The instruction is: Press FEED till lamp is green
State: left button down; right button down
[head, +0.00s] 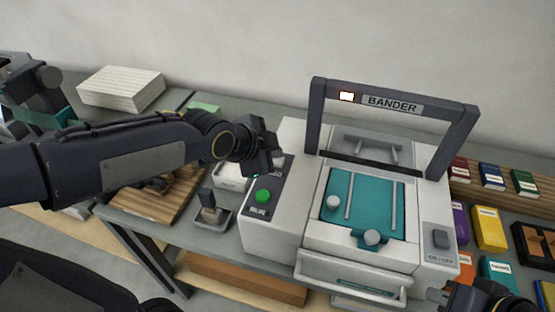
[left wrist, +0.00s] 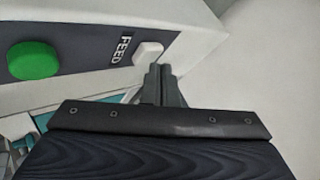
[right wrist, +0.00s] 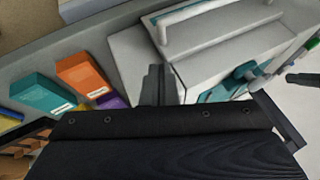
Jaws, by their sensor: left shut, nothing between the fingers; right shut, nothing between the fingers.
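The bander machine (head: 285,210) stands in the middle of the head view, with a lamp (head: 347,96) on its arch that glows white with an orange-red edge. A green RUN button (head: 262,196) sits on its dark left panel. The white FEED button (left wrist: 149,52) shows beside its label in the left wrist view. My left gripper (left wrist: 160,72) is shut and empty, its tips close beside the FEED button; I cannot tell whether they touch. In the head view the left gripper (head: 272,158) hides part of the panel. My right gripper (right wrist: 158,72) is shut and empty near the machine's front right.
A paper stack (head: 121,88) lies at the back left. A stamp-like tool on a grey base (head: 213,216) stands left of the machine. Coloured boxes, among them a yellow one (head: 490,228), and small books (head: 491,175) fill the right side. A grey switch block (head: 440,238) sits on the machine's right.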

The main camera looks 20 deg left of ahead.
pick_arm(q)
jog(key=shift+f+b, duration=0.5)
jog(key=shift+b, duration=0.05)
dwell(0.6)
jog(key=shift+r, duration=0.1)
jog(key=shift+r+p, duration=0.65)
jog(key=shift+r, duration=0.15)
jog(key=shift+r+p, duration=1.8)
jog(key=shift+r, duration=0.8)
jog(key=shift+f, duration=0.1)
